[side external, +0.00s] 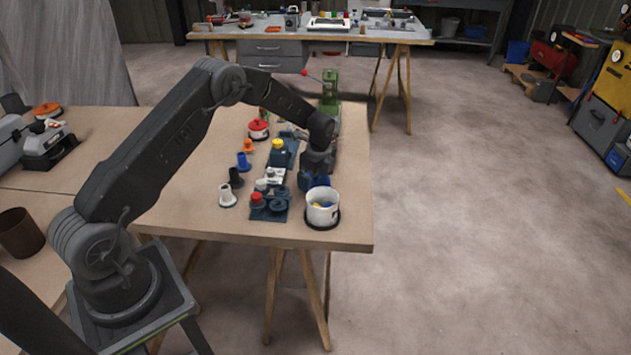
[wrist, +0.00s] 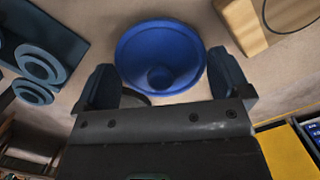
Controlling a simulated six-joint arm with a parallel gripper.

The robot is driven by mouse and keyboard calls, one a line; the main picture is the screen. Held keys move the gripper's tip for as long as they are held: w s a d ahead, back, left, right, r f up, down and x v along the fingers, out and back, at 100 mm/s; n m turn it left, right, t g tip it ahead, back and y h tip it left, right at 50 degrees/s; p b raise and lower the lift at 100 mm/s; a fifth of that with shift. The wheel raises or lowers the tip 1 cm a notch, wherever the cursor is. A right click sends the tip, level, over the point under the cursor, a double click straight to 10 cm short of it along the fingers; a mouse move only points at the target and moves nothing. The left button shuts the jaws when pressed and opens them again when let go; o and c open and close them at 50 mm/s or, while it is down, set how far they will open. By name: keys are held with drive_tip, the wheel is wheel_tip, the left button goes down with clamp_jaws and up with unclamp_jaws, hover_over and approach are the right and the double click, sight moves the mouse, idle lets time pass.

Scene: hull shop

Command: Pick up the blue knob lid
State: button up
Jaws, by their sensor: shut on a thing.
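The blue knob lid (wrist: 160,40) is a round blue disc with a small round knob, between the two dark fingers of my gripper (wrist: 162,78) in the wrist view. My gripper is shut on it. In the side view my gripper (side external: 317,170) points down just behind the white pot (side external: 322,214), and a bit of the blue lid (side external: 321,181) shows below the fingers. How far the lid is above the table cannot be told. The fingers' contact with the lid is partly hidden.
The open white pot with blue and yellow contents stands near the table's (side external: 345,238) right front corner. Left of it are dark blue fixtures (side external: 268,212) with a red knob. Several small coloured parts line the left. A green machine (side external: 330,90) stands behind.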

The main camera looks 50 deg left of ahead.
drive_tip(key=r, duration=0.2)
drive_tip(key=s+a+r, duration=0.7)
drive_tip(key=s+a, duration=0.1)
drive_tip(key=w+d+r, duration=0.1)
drive_tip(key=d, duration=0.8)
drive_tip(key=w+d+r, duration=0.1)
drive_tip(key=d+r, duration=0.1)
drive_tip(key=d, duration=0.8)
drive_tip(key=shift+s+a+f, duration=0.1)
drive_tip(key=shift+a+f, duration=0.05)
drive_tip(key=shift+f, duration=1.35)
drive_tip(key=shift+a+f, duration=0.1)
drive_tip(key=shift+f, duration=1.4)
drive_tip(key=shift+f, duration=0.15)
drive_tip(key=o, duration=0.5)
